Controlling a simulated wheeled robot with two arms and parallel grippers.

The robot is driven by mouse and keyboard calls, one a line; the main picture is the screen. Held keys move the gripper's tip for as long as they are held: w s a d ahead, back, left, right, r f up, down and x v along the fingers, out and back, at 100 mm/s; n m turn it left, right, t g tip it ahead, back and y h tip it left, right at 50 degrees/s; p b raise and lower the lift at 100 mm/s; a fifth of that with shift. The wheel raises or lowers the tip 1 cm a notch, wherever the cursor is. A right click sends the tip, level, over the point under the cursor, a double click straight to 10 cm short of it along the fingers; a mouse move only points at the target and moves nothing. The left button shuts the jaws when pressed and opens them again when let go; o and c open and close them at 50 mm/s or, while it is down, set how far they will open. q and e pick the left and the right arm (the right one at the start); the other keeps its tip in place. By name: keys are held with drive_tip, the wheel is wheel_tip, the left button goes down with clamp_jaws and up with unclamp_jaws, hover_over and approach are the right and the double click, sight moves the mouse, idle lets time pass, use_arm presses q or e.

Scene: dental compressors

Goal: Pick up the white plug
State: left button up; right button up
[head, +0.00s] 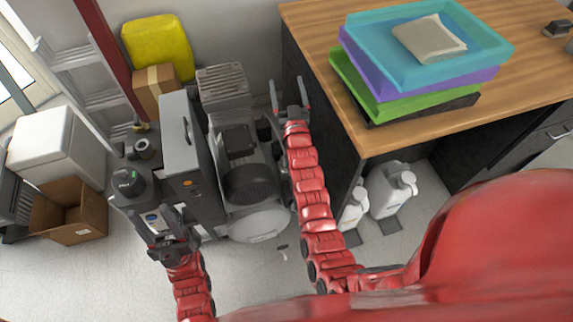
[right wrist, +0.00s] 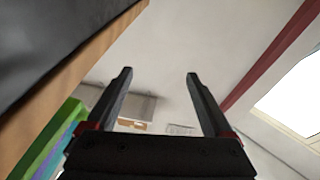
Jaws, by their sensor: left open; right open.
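A small pale object (head: 283,248), which may be the white plug, lies on the floor in front of the compressor; it is too small to make out clearly. My left gripper (head: 162,212) is open at the left, by the black-topped unit beside the grey cabinet, apart from the small object. My right gripper (head: 289,84) is open and raised between the compressor and the desk, fingers pointing up. In the right wrist view, its two fingers (right wrist: 160,75) are spread with nothing between them. No plug shows in that view.
The compressor (head: 252,185) and grey cabinet (head: 180,140) stand mid-left. A wooden desk (head: 330,30) with stacked trays (head: 425,62) is at the right; white jugs (head: 388,192) stand below it. A cardboard box (head: 72,222) is far left. Floor in front of the compressor is mostly clear.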

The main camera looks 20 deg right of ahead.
drive_tip(key=w+f+g+b, duration=0.2)
drive_tip(key=w+f+g, duration=0.3)
drive_tip(key=w+f, duration=0.15)
drive_tip(key=n+g+y+b, duration=0.15)
drive_tip(key=g+b, duration=0.35)
drive_tip(key=g, duration=1)
approach(285, 159)
drive_tip(key=f+b, duration=0.1)
drive_tip(key=f, duration=0.4)
drive_tip(key=shift+w+d+b, duration=0.1)
drive_tip(key=shift+d+b, duration=0.15)
drive_tip(key=shift+b, duration=0.15)
drive_tip(key=shift+w+d+f, duration=0.15)
drive_tip(key=shift+f, duration=0.65)
drive_tip(key=shift+w+d+f+b, duration=0.1)
drive_tip(key=shift+w+f+b, duration=0.1)
drive_tip(key=shift+f+b, duration=0.55)
drive_tip(key=shift+w+d+f+b, duration=0.1)
drive_tip(key=shift+w+f+b, duration=0.2)
drive_tip(key=shift+f, duration=0.8)
